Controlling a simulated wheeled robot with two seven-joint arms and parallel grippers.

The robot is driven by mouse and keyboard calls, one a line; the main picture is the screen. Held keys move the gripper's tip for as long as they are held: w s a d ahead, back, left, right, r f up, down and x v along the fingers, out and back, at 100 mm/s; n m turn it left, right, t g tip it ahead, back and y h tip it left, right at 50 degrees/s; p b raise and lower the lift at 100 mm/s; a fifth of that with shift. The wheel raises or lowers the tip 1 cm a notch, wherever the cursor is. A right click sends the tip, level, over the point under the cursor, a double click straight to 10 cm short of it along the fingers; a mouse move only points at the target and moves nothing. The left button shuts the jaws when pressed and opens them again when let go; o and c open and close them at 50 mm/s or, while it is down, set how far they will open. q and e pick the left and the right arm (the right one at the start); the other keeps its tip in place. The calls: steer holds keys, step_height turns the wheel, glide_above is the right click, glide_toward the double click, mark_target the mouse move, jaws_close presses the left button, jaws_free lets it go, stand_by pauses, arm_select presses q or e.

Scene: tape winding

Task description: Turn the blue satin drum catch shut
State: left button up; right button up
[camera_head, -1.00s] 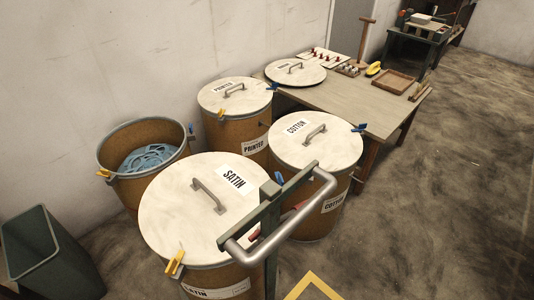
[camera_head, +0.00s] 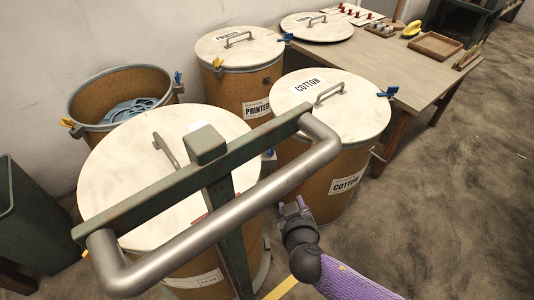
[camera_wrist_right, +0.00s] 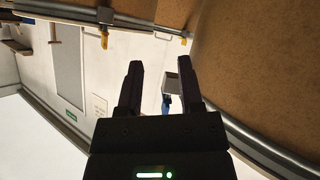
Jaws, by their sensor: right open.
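The satin drum (camera_head: 105,160) stands at the lower left in the head view, its pale lid partly hidden behind a green frame. Only a small bit of its blue catch (camera_head: 269,155) shows at the lid's right edge, so its position is unclear. My right gripper (camera_head: 291,204) is open and empty, just right of the satin drum and below the cotton drum's lid. In the right wrist view, a small blue piece (camera_wrist_right: 167,104) shows between the open fingers (camera_wrist_right: 160,85), apparently beyond them. I cannot tell whether it is the satin catch. My left gripper is out of view.
A green frame with a thick grey bar (camera_head: 230,215) stands in front of the satin drum. The cotton drum (camera_head: 345,165), printed drum (camera_head: 240,90) and open drum (camera_head: 90,110) stand close around. A table (camera_head: 390,62) is behind; floor at right is clear.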

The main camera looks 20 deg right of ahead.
mark_target(272, 152)
steer(key=w+a+r+m+t+b, duration=0.1)
steer(key=r, duration=0.2)
steer(key=w+a+r+m+t+b, duration=0.1)
steer(key=r+t, duration=0.1)
steer(key=r, duration=0.1)
steer(key=w+a+r+m+t+b, duration=0.1)
steer(key=r+t+b, duration=0.1)
steer(key=r, duration=0.1)
steer(key=shift+w+r+m+h, duration=0.2)
steer(key=shift+w+m+h, duration=0.1)
steer(key=shift+h, duration=0.1)
steer(key=b+x, duration=0.3)
steer(key=x, duration=0.4)
steer(key=shift+w+d, duration=0.15)
steer(key=shift+w, duration=0.25)
steer(key=shift+w+d, duration=0.1)
steer(key=shift+w, duration=0.3)
steer(key=shift+w+r, duration=0.15)
steer(key=shift+w, duration=0.1)
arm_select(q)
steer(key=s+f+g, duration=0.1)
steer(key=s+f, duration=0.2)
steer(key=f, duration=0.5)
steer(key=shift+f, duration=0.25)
arm_select(e)
jaws_close()
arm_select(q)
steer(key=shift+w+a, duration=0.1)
